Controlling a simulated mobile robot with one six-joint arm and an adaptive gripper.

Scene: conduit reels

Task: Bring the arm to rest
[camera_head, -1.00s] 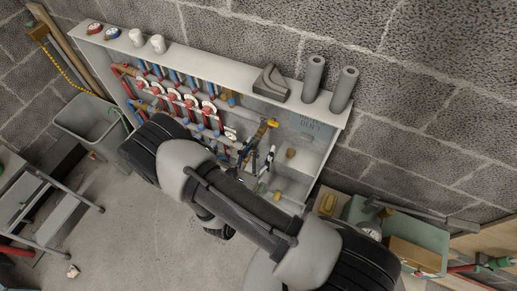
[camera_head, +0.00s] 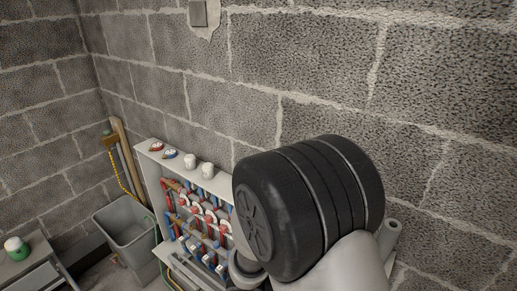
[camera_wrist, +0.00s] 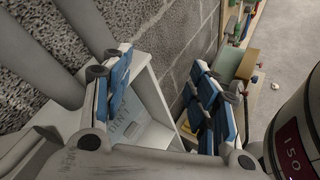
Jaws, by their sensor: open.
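My arm (camera_head: 308,208) rises large in the head view, its black joint in front of the wall and covering the right part of the manifold cabinet (camera_head: 172,163). My gripper (camera_wrist: 160,72) shows only in the wrist view. Its two blue-padded fingers are spread wide apart and nothing is seen between the pads. The gripper is out of sight in the head view.
Two gauges and two white cups (camera_head: 207,170) stand on the cabinet top. Grey pipe pieces (camera_wrist: 55,35) stand close by the gripper in the wrist view. A grey bin (camera_head: 128,222) is left of the cabinet. The upper block wall is mostly bare.

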